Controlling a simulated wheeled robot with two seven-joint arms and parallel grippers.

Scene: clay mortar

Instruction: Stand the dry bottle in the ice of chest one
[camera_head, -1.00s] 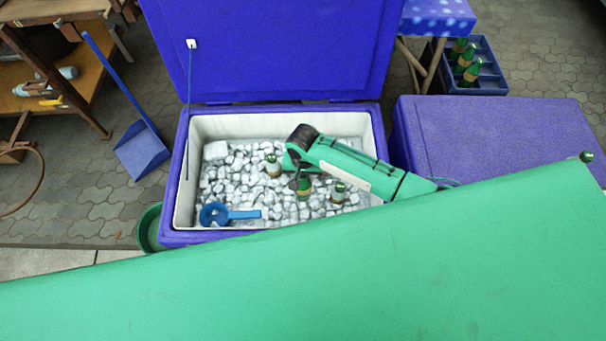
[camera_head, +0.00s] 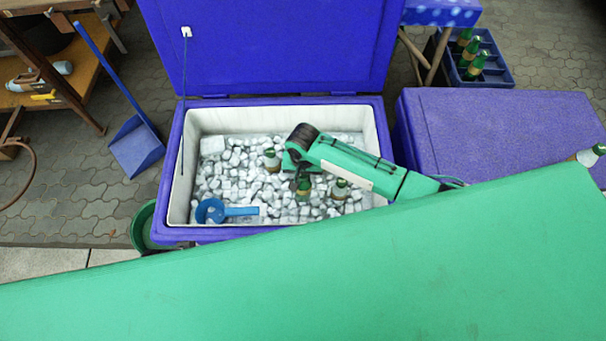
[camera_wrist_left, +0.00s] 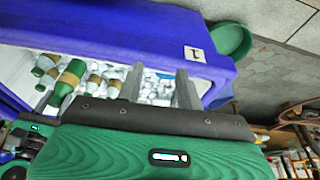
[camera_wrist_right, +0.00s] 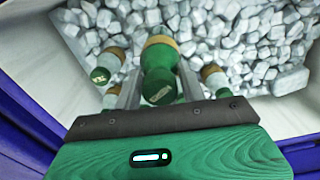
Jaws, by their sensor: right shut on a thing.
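The open blue chest (camera_head: 174,190) shows a label 1 in the left wrist view (camera_wrist_left: 195,54). Its white-lined inside holds ice (camera_head: 232,165). My right gripper (camera_head: 303,180) is down in the chest, shut on a green bottle with a tan band (camera_wrist_right: 160,72). That bottle is roughly upright among the ice; whether its base rests in it is hidden. One bottle stands to its left (camera_wrist_right: 106,65) and another to its right (camera_wrist_right: 214,78). My left gripper (camera_wrist_left: 160,80) is open and empty near the chest, outside the head view. The chest's near right corner is hidden.
A blue scoop (camera_head: 238,211) lies on the ice at front left. The raised lid (camera_head: 280,50) stands behind. A closed blue chest (camera_head: 500,130) is at right, with a bottle (camera_head: 588,156) near the picture edge. A crate of bottles (camera_head: 495,75) sits behind it.

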